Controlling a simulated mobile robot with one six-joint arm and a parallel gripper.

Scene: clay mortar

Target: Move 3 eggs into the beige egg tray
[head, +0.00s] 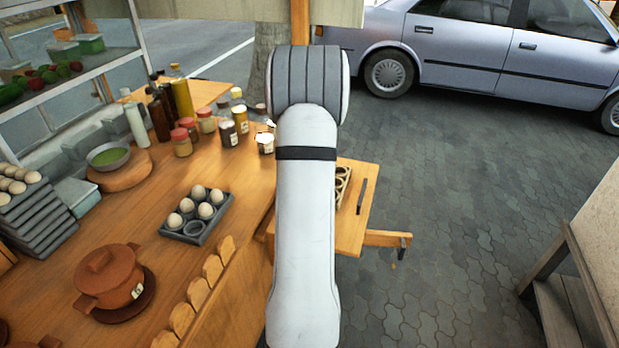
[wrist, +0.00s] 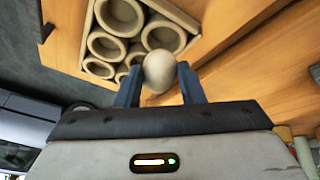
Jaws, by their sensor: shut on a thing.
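My gripper (wrist: 160,84) is shut on a pale egg (wrist: 159,70), held between its two blue-grey fingers in the wrist view. Behind the egg in that view is the beige egg tray (wrist: 92,45), with several round cups; the cups that show clearly look empty. The height of the egg above the tray is hard to judge. In the head view my arm hides my gripper, the held egg and most of the beige tray (head: 341,187). A dark grey tray (head: 213,231) on the counter holds several eggs (head: 198,192) and has an empty cup at its front.
A stack of grey trays with eggs (head: 38,215) stands at far left. A brown clay pot (head: 107,275) sits near the front left. Bottles (head: 181,97) and jars (head: 206,121) line the back. Wooden scalloped edging (head: 198,292) runs beside the grey tray.

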